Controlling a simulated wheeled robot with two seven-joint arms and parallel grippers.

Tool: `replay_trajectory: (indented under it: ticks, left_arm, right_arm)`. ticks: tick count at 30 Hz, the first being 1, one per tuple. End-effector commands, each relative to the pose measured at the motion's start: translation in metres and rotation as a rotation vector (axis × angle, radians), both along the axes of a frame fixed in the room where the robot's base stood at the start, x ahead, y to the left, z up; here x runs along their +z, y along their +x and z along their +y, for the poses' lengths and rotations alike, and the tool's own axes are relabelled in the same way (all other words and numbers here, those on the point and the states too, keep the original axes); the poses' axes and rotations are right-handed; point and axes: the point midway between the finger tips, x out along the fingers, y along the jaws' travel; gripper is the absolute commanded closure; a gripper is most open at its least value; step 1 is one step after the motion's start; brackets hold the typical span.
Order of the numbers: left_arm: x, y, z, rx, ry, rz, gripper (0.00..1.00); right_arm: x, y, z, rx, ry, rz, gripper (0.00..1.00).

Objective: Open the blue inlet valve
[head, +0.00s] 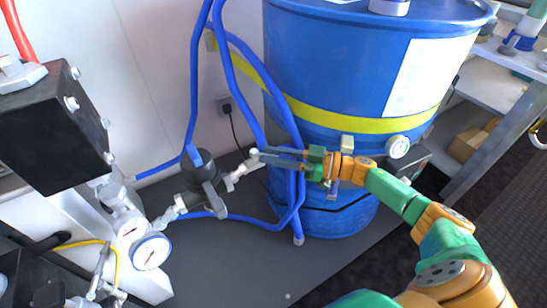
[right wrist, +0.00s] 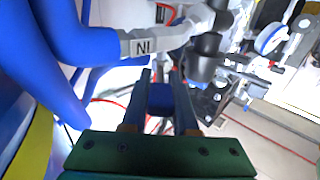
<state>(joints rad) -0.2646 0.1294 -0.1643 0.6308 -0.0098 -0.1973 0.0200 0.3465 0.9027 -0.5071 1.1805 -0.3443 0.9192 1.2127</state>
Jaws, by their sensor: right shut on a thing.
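My right gripper (head: 262,156) reaches in from the right, in front of the blue drum. Its fingertips are at the grey inlet pipe fitting (head: 240,173). In the right wrist view the two fingers (right wrist: 161,100) are closed on a small blue piece (right wrist: 160,98), which looks like the blue inlet valve's handle. Just beyond it is the grey fitting marked "IN" (right wrist: 143,45), upside down in this view. The valve body is largely hidden, and I cannot tell the handle's angle to the pipe. My left gripper is not in view.
A large blue drum (head: 335,75) with a yellow band stands behind my right arm. Blue hoses (head: 230,75) hang close beside the gripper. A dark pump body (head: 200,172), pressure gauges (head: 151,251) and a black box (head: 55,130) are to the left.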

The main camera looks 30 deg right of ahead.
Motion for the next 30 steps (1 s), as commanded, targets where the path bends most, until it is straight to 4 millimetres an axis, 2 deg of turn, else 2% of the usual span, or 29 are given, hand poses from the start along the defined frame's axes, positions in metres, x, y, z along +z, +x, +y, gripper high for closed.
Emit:
replay_trajectory:
  ticks: [8, 9, 12, 21, 30]
  left_arm:
    - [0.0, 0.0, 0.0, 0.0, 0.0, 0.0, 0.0]
    - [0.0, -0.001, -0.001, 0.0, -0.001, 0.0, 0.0]
    - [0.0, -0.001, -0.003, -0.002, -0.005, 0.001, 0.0]
    - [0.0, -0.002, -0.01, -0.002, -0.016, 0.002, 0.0]
    - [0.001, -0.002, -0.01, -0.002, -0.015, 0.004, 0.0]
  right_arm:
    - [0.0, 0.0, 0.0, 0.0, 0.001, -0.001, 1.0]
    - [0.0, 0.0, 0.0, 0.0, 0.001, 0.0, 0.67]
    - [0.0, 0.0, 0.0, 0.0, 0.001, 0.0, 0.43]
    - [0.0, -0.001, -0.002, -0.001, 0.001, 0.001, 0.43]
    - [-0.001, -0.038, -0.046, -0.003, -0.001, 0.005, 0.43]
